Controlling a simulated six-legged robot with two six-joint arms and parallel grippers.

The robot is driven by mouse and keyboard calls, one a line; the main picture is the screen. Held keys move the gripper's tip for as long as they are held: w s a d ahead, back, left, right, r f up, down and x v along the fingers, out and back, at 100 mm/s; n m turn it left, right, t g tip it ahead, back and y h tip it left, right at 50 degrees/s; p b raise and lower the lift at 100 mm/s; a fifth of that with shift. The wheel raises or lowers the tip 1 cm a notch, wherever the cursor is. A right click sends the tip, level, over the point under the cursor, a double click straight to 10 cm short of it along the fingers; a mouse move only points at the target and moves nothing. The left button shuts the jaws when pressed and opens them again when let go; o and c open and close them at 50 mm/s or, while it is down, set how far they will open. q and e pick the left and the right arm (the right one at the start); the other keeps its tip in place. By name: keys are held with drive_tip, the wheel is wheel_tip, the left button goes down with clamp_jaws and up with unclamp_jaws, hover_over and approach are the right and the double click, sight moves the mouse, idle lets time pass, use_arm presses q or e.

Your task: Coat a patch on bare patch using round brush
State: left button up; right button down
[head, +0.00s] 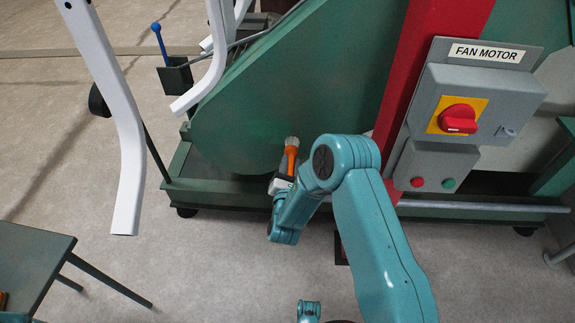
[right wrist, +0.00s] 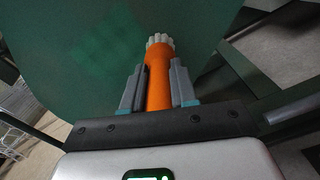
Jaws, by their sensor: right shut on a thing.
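The round brush (head: 291,157) has an orange handle and pale bristles. It also shows in the right wrist view (right wrist: 158,75), upright between the fingers, bristles pointing away from me. My right gripper (head: 286,177) is shut on the handle; its grey fingers also show in the right wrist view (right wrist: 157,88). The bristles are in front of the large green panel (head: 235,130); I cannot tell whether they touch it. A faint brighter green area (head: 262,133) lies left of the bristles and also shows in the right wrist view (right wrist: 110,30). No clearly bare patch stands out.
A red post (head: 420,60) and a grey FAN MOTOR box (head: 475,100) with a red switch stand right of the brush. White bent chair-frame tubes (head: 115,110) hang at left. A dark table (head: 35,262) is at lower left. The floor between is clear.

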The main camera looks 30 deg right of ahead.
drive_tip(key=shift+b, duration=0.35)
idle(0.6)
drive_tip(key=shift+b, duration=0.45)
idle(0.4)
drive_tip(key=shift+w+a, duration=0.15)
drive_tip(key=shift+a, duration=0.05)
drive_tip(key=shift+w+a+b, duration=0.45)
drive_tip(key=shift+a+b, duration=0.1)
drive_tip(key=shift+a, duration=0.15)
